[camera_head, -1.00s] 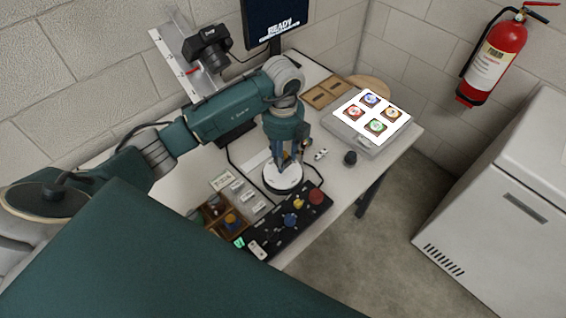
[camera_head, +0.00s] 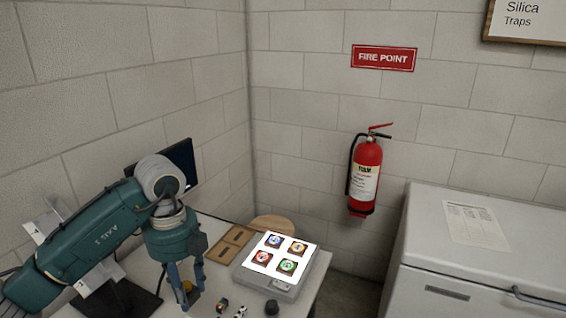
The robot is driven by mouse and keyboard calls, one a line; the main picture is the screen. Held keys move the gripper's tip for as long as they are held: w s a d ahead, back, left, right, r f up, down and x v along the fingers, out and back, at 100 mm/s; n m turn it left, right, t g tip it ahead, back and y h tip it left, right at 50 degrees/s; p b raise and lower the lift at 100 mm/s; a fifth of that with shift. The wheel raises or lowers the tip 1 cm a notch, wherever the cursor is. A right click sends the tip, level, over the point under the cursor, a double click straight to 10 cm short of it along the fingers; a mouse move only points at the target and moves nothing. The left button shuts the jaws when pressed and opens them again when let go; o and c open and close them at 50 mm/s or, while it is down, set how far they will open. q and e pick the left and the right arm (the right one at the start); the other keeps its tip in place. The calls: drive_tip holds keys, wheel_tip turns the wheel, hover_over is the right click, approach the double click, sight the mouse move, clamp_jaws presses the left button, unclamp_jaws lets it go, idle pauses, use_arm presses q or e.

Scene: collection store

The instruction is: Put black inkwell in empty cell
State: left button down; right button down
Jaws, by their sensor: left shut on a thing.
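My left gripper (camera_head: 183,298) points down over the table at the lower left of the head view. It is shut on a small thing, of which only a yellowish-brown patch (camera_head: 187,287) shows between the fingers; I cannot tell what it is. A small dark round object (camera_head: 272,308) stands on the table in front of the lit panel, apart from the gripper; I cannot tell whether it is the black inkwell. The box with cells is out of view below the frame. My right gripper is not in view.
A light box (camera_head: 262,281) bearing four coloured tiles stands at the table's right side. A monitor (camera_head: 181,162) stands at the back. A red extinguisher (camera_head: 365,177) hangs on the wall. A white cabinet (camera_head: 450,250) is at the right.

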sight(190, 301)
use_arm(q)
drive_tip(key=m, duration=0.2)
drive_tip(key=s+m, duration=0.1)
drive_tip(key=m, duration=0.1)
drive_tip(key=shift+d, duration=0.4)
drive_tip(key=m, duration=0.2)
drive_tip(key=s+d+m, duration=0.1)
drive_tip(key=m, duration=0.2)
drive_tip(key=s+m, duration=0.1)
drive_tip(key=m, duration=0.2)
drive_tip(key=shift+s+d+r, duration=0.1)
drive_tip(key=shift+d, duration=0.1)
drive_tip(key=s+d+m, duration=0.2)
drive_tip(key=s+m, duration=0.3)
drive_tip(key=m, duration=1.1)
drive_tip(key=s+d+m, duration=0.1)
drive_tip(key=s+m, duration=0.5)
drive_tip(key=m, duration=1)
drive_tip(key=shift+d+f, duration=0.4)
